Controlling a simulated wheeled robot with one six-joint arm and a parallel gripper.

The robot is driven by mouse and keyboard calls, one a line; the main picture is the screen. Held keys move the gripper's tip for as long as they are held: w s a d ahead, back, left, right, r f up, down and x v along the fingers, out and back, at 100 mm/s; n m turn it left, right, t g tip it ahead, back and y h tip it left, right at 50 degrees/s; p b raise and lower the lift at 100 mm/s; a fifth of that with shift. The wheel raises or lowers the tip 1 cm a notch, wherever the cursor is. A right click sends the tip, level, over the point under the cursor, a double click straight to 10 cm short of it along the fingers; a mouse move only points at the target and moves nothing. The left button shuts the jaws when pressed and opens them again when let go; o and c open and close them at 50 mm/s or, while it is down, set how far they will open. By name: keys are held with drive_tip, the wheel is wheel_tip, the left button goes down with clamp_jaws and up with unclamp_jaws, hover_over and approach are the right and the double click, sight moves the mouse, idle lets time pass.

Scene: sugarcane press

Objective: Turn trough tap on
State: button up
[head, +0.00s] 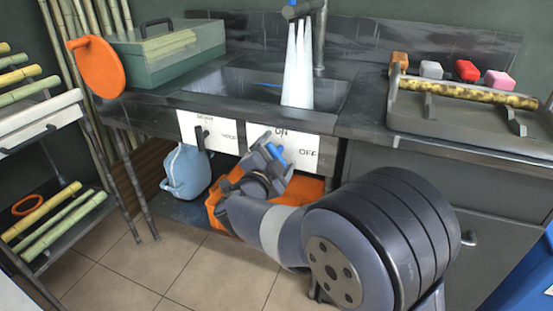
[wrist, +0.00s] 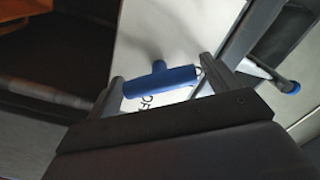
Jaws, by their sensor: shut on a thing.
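The blue tap handle (head: 277,155) sits on a white plate (head: 300,150) marked ON and OFF, on the front of the sink unit. In the wrist view the blue T-shaped handle (wrist: 160,80) lies between the two fingers. My gripper (head: 270,150) is shut on the handle, and its fingers hold the bar at both ends. White streams of water (head: 298,68) run from the spout (head: 300,10) into the sink trough (head: 230,85). Part of the plate and handle is hidden behind my gripper in the head view.
A second white plate (head: 222,138) with a dark lever (head: 203,141) is to the left. A blue-grey jug (head: 185,172) and an orange container (head: 308,189) stand below the unit. A tray (head: 450,122) lies on the counter at right. The tiled floor at lower left is clear.

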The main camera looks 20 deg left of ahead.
drive_tip(key=shift+f+m, duration=0.1)
drive_tip(key=shift+m, duration=0.5)
drive_tip(key=o, duration=0.9)
drive_tip(key=shift+c, duration=0.2)
drive_tip(key=shift+s, duration=0.15)
drive_tip(key=s+p, duration=0.2)
drive_tip(key=s, duration=0.8)
drive_tip(key=shift+s+a+p, duration=0.3)
drive_tip(key=shift+a+p, duration=0.05)
drive_tip(key=shift+a, duration=0.1)
